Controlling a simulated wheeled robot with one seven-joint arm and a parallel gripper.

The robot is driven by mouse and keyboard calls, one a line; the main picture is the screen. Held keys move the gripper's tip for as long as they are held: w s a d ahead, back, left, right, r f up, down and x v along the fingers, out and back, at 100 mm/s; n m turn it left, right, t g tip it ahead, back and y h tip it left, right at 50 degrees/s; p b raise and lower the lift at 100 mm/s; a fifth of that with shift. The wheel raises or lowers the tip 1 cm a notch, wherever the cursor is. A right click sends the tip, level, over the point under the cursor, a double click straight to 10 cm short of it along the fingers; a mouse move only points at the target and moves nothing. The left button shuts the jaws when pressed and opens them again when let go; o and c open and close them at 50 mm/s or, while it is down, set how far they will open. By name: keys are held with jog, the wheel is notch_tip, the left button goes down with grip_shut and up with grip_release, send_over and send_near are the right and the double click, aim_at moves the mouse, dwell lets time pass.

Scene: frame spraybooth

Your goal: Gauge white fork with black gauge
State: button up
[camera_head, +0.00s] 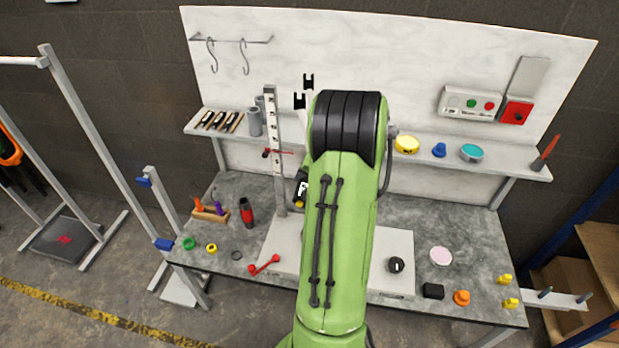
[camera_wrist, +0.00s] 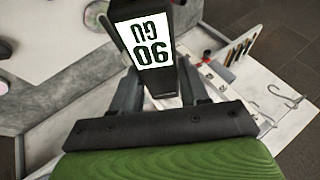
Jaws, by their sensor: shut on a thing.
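The black gauge (camera_wrist: 184,60) stands large in the wrist view, with a white label bearing dark characters. My gripper (camera_wrist: 162,88) is shut on it, one grey finger on each side. The gauge's far end is cut off by the top of that picture. In the head view a small dark piece with a white label (camera_head: 302,188) shows at the left of my arm, above the bench; my fingers there are mostly hidden. The white fork (camera_head: 308,104) stands upright with black ends up, behind my arm, which hides its lower part. The gauge looks apart from the fork's ends.
A post with a red handle (camera_head: 279,152) rises left of the fork. The bench (camera_head: 345,184) bears a red wrench (camera_head: 264,264), a black knob (camera_head: 396,265) and a pink disc (camera_head: 441,257). A shelf (camera_head: 460,166) with tins runs along the back panel.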

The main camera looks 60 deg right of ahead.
aim_at(301, 201)
jog(key=shift+s+a+f+b, duration=0.1)
jog(key=shift+s+a+b, duration=0.3)
jog(key=shift+a, duration=0.4)
jog(key=shift+s+a+r+b, duration=0.1)
jog(key=shift+s+a+b, duration=0.3)
jog(key=shift+a, duration=0.45)
jog(key=shift+s+a+f+b, duration=0.1)
jog(key=shift+s+a+b, duration=0.15)
jog(key=shift+a+b, duration=0.4)
jog(key=shift+s+a, duration=0.3)
jog(key=shift+a, duration=0.4)
jog(key=shift+s+a, duration=0.25)
jog(key=shift+a, duration=0.45)
